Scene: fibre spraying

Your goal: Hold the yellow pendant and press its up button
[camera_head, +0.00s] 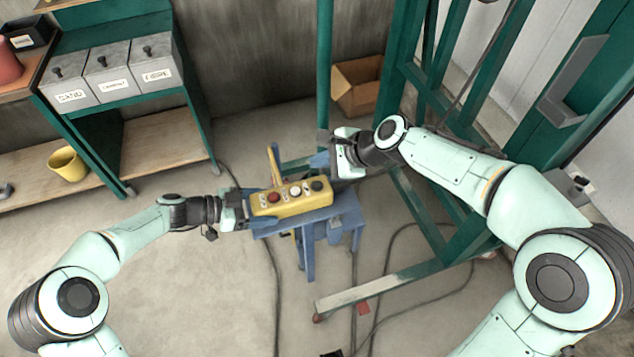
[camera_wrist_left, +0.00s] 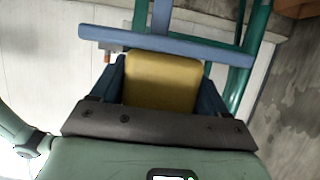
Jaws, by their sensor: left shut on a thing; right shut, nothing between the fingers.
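The yellow pendant (camera_head: 291,200) lies over a small blue stand in the head view, with a red, a white and a dark button on its upper face. My left gripper (camera_head: 250,205) is shut on the pendant's left end. In the left wrist view the yellow pendant (camera_wrist_left: 162,82) sits between the two blue fingers of my left gripper (camera_wrist_left: 163,88). My right gripper (camera_head: 324,160) is shut and empty, above and behind the pendant's right end near the dark button. A gap seems to separate its tip from the button. I cannot read the button labels.
The blue stand (camera_head: 346,210) is under the pendant. A green steel frame (camera_head: 400,280) stands to the right, with cables on the floor. A cardboard box (camera_head: 358,88) lies behind. Labelled grey bins (camera_head: 110,75) and a yellow bucket (camera_head: 66,163) are at the left.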

